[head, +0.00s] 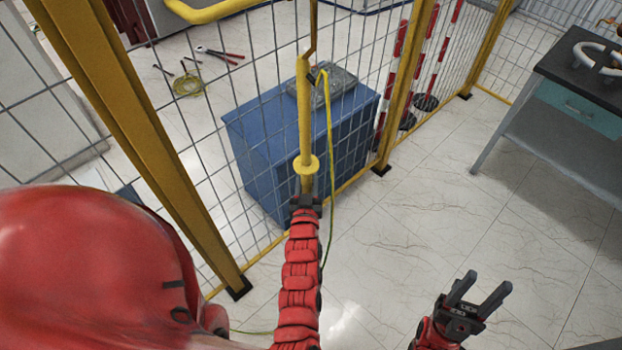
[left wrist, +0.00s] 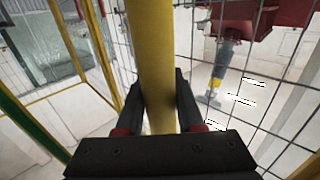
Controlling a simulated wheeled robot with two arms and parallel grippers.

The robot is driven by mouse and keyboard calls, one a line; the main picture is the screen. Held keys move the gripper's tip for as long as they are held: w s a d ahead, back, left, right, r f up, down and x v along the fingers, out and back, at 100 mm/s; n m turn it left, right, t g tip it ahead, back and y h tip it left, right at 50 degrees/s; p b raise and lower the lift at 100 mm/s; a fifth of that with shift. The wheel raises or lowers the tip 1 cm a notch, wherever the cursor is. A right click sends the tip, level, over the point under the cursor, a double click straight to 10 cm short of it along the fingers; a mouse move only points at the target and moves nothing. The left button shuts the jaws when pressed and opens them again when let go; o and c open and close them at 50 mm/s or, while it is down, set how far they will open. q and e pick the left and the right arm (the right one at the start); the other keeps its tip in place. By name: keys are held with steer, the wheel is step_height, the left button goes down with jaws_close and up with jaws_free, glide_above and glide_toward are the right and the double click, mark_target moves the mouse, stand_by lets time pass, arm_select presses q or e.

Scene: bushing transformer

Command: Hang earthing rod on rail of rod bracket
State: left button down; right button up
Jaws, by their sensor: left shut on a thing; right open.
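The earthing rod (head: 305,120) is a yellow pole with a round collar low down, held roughly upright in front of the mesh fence. My left gripper (head: 306,200) is shut on its lower end, below the collar. In the left wrist view the yellow rod (left wrist: 157,60) runs between the fingers of my left gripper (left wrist: 160,115). The rod's top passes out of the head view. My right gripper (head: 480,287) is open and empty over the floor at lower right. A bent yellow bar (head: 215,10) shows at the top; I cannot tell whether it is the bracket's rail.
A yellow-framed mesh fence (head: 120,120) crosses the view. Behind it stand a blue cabinet (head: 260,140) and red-white poles (head: 398,60); tools (head: 220,55) lie on the floor. A green-yellow cable (head: 331,170) hangs beside the rod. A workbench (head: 570,130) stands at right; floor before it is clear.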

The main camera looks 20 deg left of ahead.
arm_select(q)
steer(key=shift+w+a+p, duration=0.85)
steer(key=shift+w+a, duration=1.75)
steer(key=shift+a, duration=3.65)
steer(key=shift+w+a+f+b, duration=0.1)
steer(key=shift+f+b, duration=0.95)
steer(key=shift+f, duration=0.05)
steer(key=shift+a+f+b, duration=0.1)
steer(key=shift+f+b, duration=0.95)
steer(key=shift+f, duration=0.05)
